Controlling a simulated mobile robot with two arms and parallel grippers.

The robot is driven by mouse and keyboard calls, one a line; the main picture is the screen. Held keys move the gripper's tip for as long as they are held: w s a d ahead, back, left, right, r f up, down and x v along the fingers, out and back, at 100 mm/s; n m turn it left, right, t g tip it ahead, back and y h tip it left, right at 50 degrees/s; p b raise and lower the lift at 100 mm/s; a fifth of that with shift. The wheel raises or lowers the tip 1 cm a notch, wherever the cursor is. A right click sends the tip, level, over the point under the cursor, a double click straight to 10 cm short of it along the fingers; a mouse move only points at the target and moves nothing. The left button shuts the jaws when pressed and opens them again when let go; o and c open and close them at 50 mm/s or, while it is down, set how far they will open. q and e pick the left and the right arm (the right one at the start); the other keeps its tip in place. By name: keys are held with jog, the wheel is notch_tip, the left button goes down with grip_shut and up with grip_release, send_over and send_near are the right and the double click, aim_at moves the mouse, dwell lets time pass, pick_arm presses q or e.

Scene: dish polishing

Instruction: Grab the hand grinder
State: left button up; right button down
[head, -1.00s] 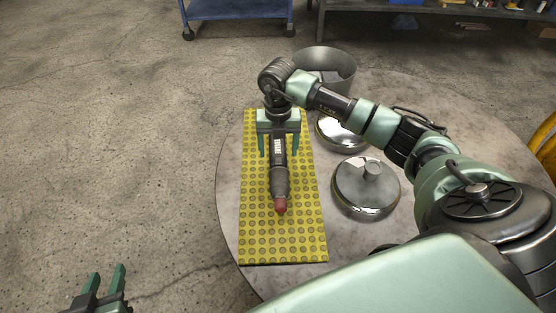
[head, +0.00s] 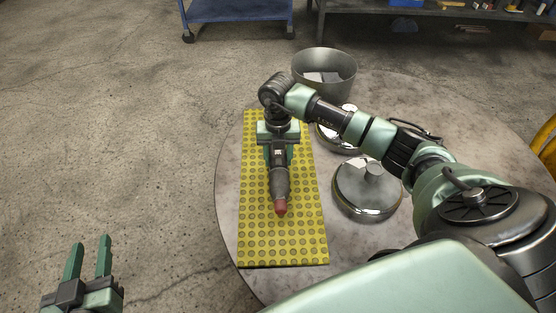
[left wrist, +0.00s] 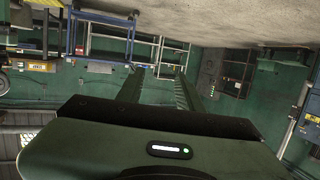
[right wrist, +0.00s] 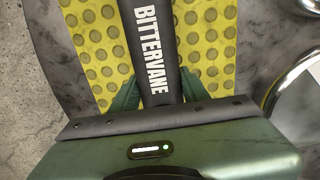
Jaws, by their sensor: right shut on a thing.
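The hand grinder (head: 279,184) is dark and slim with a reddish tip and lies lengthwise along the yellow dotted mat (head: 260,245), tip toward me. My right gripper (head: 278,156) is over its rear part from above, shut on its body. In the right wrist view the grinder's dark body (right wrist: 152,50), lettered BITTERVANE, runs between the green fingers (right wrist: 157,92). Whether it touches the mat I cannot tell. My left gripper (head: 88,258) is open and empty, off the table at the lower left; its spread fingers show in the left wrist view (left wrist: 157,88).
On the round table (head: 420,100), a shiny lidded dish (head: 366,195) stands right of the mat. Another lid (head: 340,138) is partly hidden behind my right arm, and a metal pot (head: 325,75) is at the back. A blue cart (head: 238,12) stands beyond on the floor.

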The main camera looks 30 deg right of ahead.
jog(key=shift+w+r, duration=0.1)
jog(key=shift+r, duration=0.1)
